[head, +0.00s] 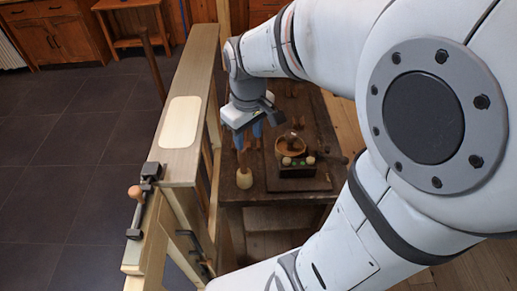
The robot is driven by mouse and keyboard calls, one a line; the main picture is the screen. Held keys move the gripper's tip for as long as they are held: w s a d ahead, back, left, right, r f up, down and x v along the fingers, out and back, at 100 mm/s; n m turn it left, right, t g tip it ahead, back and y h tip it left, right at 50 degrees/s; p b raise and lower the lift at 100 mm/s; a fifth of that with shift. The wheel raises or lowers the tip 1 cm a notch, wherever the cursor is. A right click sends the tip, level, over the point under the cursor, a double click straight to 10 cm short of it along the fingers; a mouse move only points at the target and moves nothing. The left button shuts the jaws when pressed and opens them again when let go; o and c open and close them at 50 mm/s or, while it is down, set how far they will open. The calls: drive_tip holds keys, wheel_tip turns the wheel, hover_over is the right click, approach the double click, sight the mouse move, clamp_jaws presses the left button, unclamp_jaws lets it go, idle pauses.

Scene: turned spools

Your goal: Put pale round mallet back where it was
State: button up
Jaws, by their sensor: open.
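A pale rounded piece with a narrower upright part (244,179), which looks like the pale round mallet, stands on the dark wooden table (238,215) near its front left. My gripper (248,135) is above and behind it in the picture, over the table's left side. Its two blue fingertips are apart and point down, with nothing visible held between them. The gripper appears clear of the pale piece; the exact gap is hard to tell. My gripper body hides part of the table behind.
A wooden bowl (290,149) and a dark box with small round coloured pieces (297,171) stand right of the mallet. Upright brown pieces stand behind. A pale wooden beam (196,80) with a cream rounded pad (180,122) runs along the left. A clamp (143,200) sits on it.

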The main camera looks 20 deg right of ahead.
drive_tip(key=s+r+m+t, duration=0.1)
drive_tip(key=s+m, duration=0.3)
drive_tip(key=s, duration=0.5)
drive_tip(key=shift+d+m+t, duration=0.25)
drive_tip(key=shift+m+t, duration=0.05)
drive_tip(key=shift+m, duration=0.1)
drive_tip(key=shift+w, duration=0.1)
drive_tip(key=shift+r, duration=0.1)
drive_tip(key=shift+c, duration=0.6)
